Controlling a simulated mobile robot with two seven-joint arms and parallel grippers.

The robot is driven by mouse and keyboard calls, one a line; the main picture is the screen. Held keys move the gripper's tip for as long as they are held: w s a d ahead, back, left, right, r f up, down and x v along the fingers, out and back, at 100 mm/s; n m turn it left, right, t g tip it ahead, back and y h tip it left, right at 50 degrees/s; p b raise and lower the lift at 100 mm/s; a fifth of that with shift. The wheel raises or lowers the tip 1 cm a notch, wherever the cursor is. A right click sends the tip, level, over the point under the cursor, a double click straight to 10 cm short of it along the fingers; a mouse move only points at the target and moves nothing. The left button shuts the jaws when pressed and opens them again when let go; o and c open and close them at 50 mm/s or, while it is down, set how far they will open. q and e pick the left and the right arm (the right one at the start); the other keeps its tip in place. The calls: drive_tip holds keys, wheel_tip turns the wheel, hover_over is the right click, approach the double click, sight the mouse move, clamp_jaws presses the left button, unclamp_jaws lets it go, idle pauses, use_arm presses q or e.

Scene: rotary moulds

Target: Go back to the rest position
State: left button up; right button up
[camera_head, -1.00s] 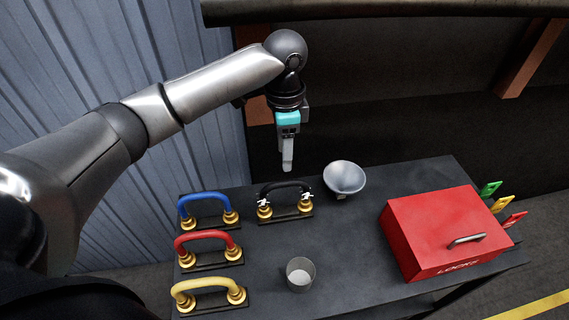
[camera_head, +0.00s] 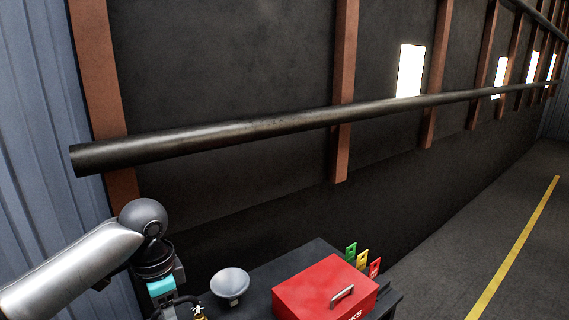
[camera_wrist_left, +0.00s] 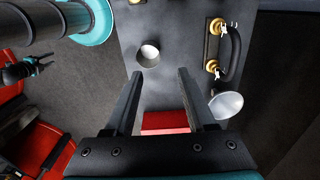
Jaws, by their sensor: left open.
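My left gripper is open and empty in the left wrist view (camera_wrist_left: 159,76), its two dark fingers apart above the table. In the head view, my left arm comes in at the lower left; the fingertips are cut off by the bottom edge. At the left of the wrist view, a small dark jaw-like part (camera_wrist_left: 30,67) beside teal-ringed links seems to be my right gripper; its jaw state is unclear.
Coloured tags (camera_head: 362,260) stand behind the box. A long dark pipe (camera_head: 250,133) runs along the wall.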

drive_tip(key=w+a, duration=0.2)
drive_tip(key=w, duration=0.3)
use_arm(q)
drive_tip(key=s+d+f+n+t+h, duration=0.2)
drive_tip(key=s+d+f+h, duration=0.1)
drive_tip(key=s+d+f, duration=0.8)
drive_tip(key=s+a+n+t+y, duration=0.25)
drive_tip(key=s+a+n, duration=0.45)
drive_tip(key=s, duration=0.4)
wheel_tip(320, 180, down, 28)
drive_tip(key=s+g+b, duration=0.1)
drive_tip(key=g+b, duration=0.1)
drive_tip(key=b, duration=0.4)
drive_tip(key=s+a+f+g+b, duration=0.1)
drive_tip(key=s+f+b, duration=0.4)
drive_tip(key=s+f, duration=1.1)
wheel_tip(320, 180, down, 4)
drive_tip(key=shift+a+m, duration=0.4)
drive_tip(key=shift+a, duration=0.15)
use_arm(e)
wheel_tip(320, 180, down, 11)
drive_tip(key=s, duration=0.2)
drive_tip(key=shift+s+d, duration=0.25)
drive_tip(key=shift+d, duration=0.2)
